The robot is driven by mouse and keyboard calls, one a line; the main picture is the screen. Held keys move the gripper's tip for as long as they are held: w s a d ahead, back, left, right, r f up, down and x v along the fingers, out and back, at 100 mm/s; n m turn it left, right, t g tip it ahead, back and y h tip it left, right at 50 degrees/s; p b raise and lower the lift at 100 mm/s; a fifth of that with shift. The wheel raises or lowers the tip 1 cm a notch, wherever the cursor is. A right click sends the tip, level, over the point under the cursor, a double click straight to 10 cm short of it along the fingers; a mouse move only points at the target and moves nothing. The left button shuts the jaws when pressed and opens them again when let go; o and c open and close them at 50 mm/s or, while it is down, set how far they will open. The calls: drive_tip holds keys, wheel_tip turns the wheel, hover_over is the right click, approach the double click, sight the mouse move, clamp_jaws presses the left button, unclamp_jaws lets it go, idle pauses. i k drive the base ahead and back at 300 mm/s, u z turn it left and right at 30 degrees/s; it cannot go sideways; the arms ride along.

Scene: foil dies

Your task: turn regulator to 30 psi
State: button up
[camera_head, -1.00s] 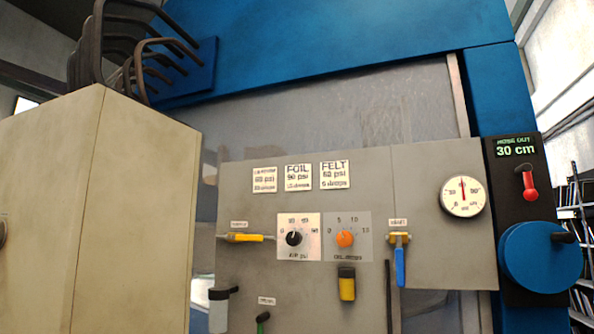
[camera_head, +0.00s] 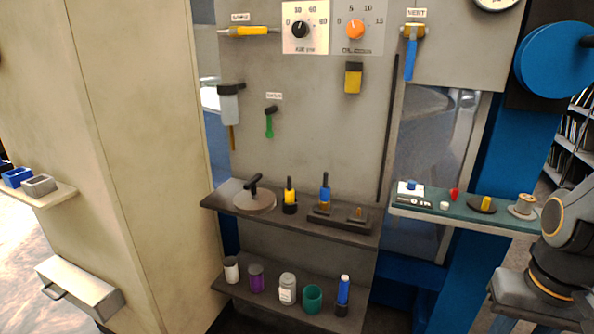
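The regulator is a black knob (camera_head: 300,29) on a pale square plate marked "AIR psi", at the top of the grey panel. Numbers 30 and 60 show above the knob; its pointer is too small to read surely. The round white pressure gauge (camera_head: 495,3) is cut off by the top edge, so its needle is hidden. Part of my arm shows at the lower right, well away from the knob. My gripper is not in view.
An orange oil knob (camera_head: 355,30) sits right beside the regulator. A yellow-handled valve (camera_head: 250,31) is to its left, a blue-handled vent lever (camera_head: 411,55) to its right. Shelves (camera_head: 225,204) with tools and jars stand below. A beige cabinet (camera_head: 140,130) fills the left.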

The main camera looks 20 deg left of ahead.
sight(299, 28)
drive_tip(key=u, duration=0.55)
drive_tip(key=k, duration=1.3)
drive_tip(key=u, duration=1.15)
drive_tip(key=i, duration=1.3)
drive_tip(key=z, duration=0.6)
drive_tip(key=i, duration=0.55)
drive_tip(key=z, duration=0.5)
